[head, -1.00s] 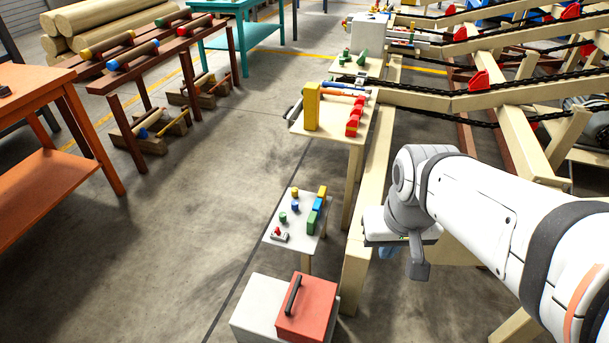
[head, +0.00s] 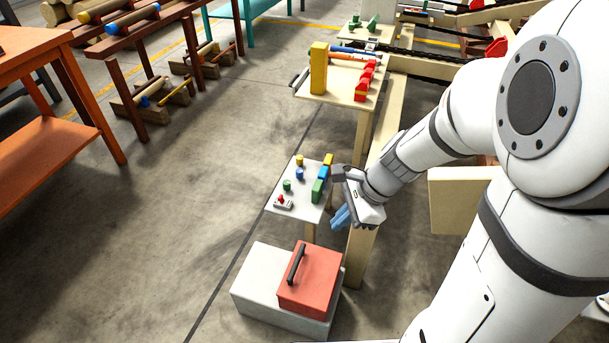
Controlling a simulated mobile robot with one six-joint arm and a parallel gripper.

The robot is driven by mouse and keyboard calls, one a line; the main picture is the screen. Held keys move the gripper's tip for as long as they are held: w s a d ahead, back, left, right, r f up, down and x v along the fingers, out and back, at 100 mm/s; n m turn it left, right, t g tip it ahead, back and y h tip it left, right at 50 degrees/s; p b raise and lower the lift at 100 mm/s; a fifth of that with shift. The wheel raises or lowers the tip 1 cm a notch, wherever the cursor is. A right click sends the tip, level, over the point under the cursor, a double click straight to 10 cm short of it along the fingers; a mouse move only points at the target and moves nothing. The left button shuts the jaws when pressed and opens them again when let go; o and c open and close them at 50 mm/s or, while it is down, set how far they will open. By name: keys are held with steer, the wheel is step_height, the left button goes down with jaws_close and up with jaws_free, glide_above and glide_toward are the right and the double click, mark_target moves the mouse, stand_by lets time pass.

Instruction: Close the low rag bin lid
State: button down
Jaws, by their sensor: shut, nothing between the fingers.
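A low pale grey box (head: 262,290), which looks like the rag bin, stands on the floor at the bottom centre of the head view. A red lid-like block (head: 318,275) with a black bar handle (head: 296,264) sits on its right part. The grey top to the left of it is bare. I cannot see an opening into the bin. My gripper (head: 342,217), with blue fingers, is shut and empty. It hangs in the air beyond the red lid in the picture, by the small white table, apart from the lid and handle.
A small white table (head: 279,207) with several coloured blocks stands just behind the bin. A wooden bench (head: 345,93) with a yellow block is farther back. An orange table (head: 40,150) is at left. The floor between is clear.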

steer(key=w+f+m+t+y+b, duration=0.1)
steer(key=w+f+m+b, duration=0.15)
steer(key=f+m, duration=0.5)
steer(key=w+f+m+y+b, duration=0.1)
steer(key=w+f+m+b, duration=0.15)
steer(key=f+m, duration=0.45)
steer(key=m+t+b, duration=0.1)
steer(key=m+b, duration=0.2)
steer(key=m, duration=0.6)
glide_toward(298, 262)
steer(key=shift+m, duration=0.25)
steer(key=b+x, duration=0.5)
steer(key=b, duration=0.1)
steer(key=shift+d+f, duration=0.1)
steer(key=shift+w+a+f+b, duration=0.15)
steer(key=shift+a+f+b, duration=0.15)
steer(key=shift+a, duration=0.05)
